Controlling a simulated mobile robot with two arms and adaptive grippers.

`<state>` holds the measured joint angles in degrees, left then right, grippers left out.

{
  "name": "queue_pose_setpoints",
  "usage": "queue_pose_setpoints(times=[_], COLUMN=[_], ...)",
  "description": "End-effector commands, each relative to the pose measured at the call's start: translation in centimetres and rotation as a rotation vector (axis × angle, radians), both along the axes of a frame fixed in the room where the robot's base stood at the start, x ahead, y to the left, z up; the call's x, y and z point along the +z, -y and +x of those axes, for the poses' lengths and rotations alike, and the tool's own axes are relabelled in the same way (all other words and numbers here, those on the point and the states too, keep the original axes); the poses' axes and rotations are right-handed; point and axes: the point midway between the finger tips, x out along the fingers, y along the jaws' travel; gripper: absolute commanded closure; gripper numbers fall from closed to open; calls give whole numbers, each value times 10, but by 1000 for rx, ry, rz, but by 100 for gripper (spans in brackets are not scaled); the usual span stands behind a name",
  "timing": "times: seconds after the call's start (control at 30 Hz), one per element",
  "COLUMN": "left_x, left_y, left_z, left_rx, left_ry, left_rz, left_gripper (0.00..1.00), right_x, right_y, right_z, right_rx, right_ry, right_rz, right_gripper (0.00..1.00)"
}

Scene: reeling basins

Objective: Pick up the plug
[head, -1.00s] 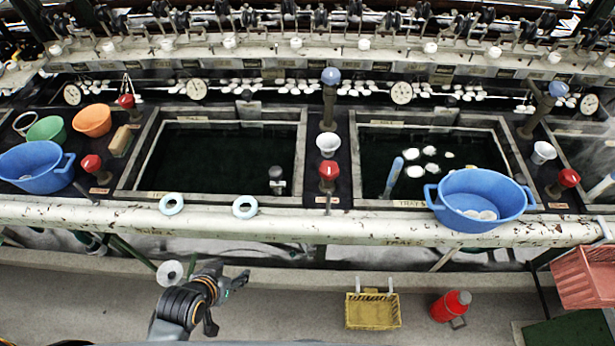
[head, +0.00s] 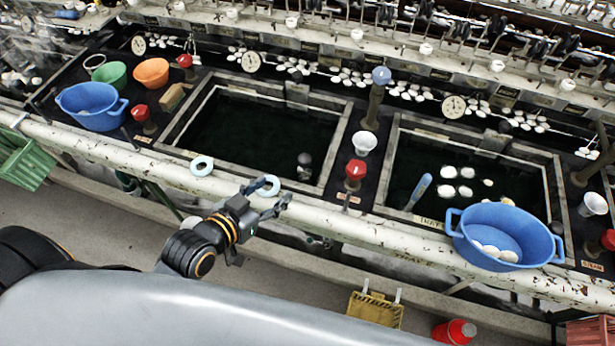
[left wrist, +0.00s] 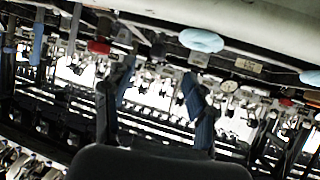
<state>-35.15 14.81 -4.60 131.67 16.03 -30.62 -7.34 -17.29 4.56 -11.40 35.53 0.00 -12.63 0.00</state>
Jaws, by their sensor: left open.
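A small dark piece with a pale band, which looks like the plug (head: 304,166), stands in the near right corner of the left basin (head: 338,150). My left gripper (head: 275,194) is open and empty over the basins' front rail, to the lower left of the plug and apart from it. Its two spread fingers overlap a light blue ring (head: 272,188) on the rail in the head view. In the left wrist view the open fingers (left wrist: 158,98) have nothing between them, and I cannot make out the plug there. My right gripper is not in view.
Another light blue ring (head: 202,165) lies on the front rail (head: 330,213). A red knob (head: 355,170) and a white cup (head: 364,143) stand between the basins. A blue tub (head: 508,238) sits at the right basin's front.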

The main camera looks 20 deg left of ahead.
Motion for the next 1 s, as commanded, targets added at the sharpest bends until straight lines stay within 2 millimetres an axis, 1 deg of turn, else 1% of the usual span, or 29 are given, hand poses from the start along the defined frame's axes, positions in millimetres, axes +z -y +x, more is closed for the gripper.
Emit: queue_pose_setpoints(times=[0.1, 0.17, 0.27, 0.4, 0.5, 0.6, 0.77, 0.87, 1.0], left_x=[9, 9, 4, -6, -14, -19, -22, -24, -31], left_y=[0, 1, 5, 13, 17, 21, 23, 25, 30], left_z=[5, 10, 24, 50, 65, 75, 83, 93, 111], left_rx=[0, 1, 3, 1, 2, 0, 0, 0, 1], left_ry=[46, 53, 55, 54, 53, 53, 51, 52, 52], left_rz=[-13, -17, -18, -17, -18, -16, -17, -17, -16], left_gripper=[44, 44, 44, 44, 44, 44, 44, 44, 44], right_x=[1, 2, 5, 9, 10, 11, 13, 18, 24], right_y=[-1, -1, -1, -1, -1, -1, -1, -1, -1], right_z=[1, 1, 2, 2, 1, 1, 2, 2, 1], right_rx=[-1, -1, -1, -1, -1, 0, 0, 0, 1], right_ry=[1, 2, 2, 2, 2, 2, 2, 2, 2], right_rz=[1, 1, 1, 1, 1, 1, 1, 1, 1], right_gripper=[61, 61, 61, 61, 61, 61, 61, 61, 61])
